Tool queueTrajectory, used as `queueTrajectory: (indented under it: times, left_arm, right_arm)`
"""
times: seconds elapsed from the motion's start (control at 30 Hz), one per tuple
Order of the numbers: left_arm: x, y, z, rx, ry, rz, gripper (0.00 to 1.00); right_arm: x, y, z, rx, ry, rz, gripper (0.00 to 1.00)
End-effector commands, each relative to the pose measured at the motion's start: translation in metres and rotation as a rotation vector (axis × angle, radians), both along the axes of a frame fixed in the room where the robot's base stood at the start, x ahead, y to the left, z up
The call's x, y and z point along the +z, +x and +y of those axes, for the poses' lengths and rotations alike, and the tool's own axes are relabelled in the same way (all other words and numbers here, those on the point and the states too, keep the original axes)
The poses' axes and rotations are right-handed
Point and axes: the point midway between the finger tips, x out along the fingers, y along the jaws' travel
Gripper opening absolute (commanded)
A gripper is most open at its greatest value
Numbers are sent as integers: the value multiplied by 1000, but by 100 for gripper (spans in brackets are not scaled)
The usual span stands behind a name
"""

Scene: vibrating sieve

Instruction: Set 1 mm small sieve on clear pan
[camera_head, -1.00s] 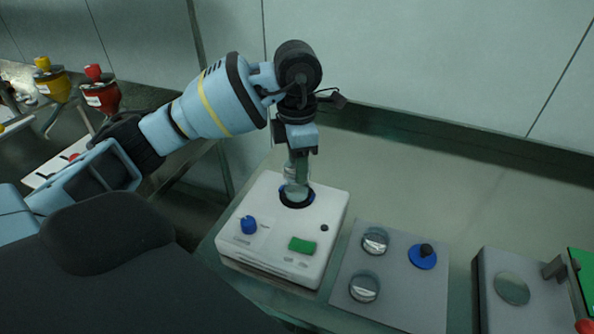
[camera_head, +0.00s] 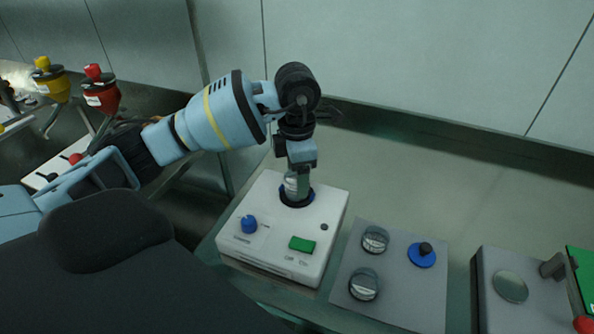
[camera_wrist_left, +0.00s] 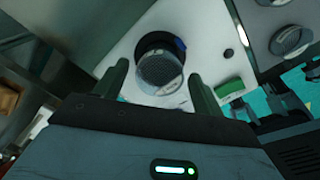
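The small sieve (camera_wrist_left: 160,70), a clear cylinder with a grey mesh disc, stands upright at the shaker's round dark seat (camera_wrist_left: 152,43). In the head view the sieve (camera_head: 291,185) shows beside my left finger, with a pale label. My left gripper (camera_head: 298,186) points down over the seat. In the left wrist view its fingers (camera_wrist_left: 157,72) stand on either side of the sieve, with narrow gaps visible, so it looks open. The clear pan under the sieve is hidden.
The white shaker (camera_head: 275,238) has a blue knob (camera_head: 249,224) and green switch (camera_head: 302,244). To its right a grey plate (camera_head: 390,290) holds two clear round pieces (camera_head: 375,240) and a blue disc with black knob (camera_head: 422,254). A grey device (camera_head: 520,290) stands farther right.

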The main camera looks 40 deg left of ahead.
Motion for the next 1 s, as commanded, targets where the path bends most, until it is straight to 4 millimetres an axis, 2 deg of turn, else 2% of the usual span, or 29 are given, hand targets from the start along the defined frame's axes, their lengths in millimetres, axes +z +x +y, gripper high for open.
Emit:
queueTrajectory:
  times: [0.2,0.37,0.73,0.9,1.0]
  left_arm:
    - [2,0,0,0,-1,-1,70]
    - [15,1,0,0,-1,-3,70]
    - [89,1,0,0,0,-6,70]
    - [114,0,0,1,0,-6,70]
    - [121,0,0,1,-1,-3,70]
  right_arm:
    - [0,0,0,0,0,-1,36]
    - [1,1,0,0,1,-3,36]
    - [8,6,0,-1,0,-17,36]
    - [15,11,0,-1,0,-32,36]
    - [17,13,0,-1,0,-37,36]
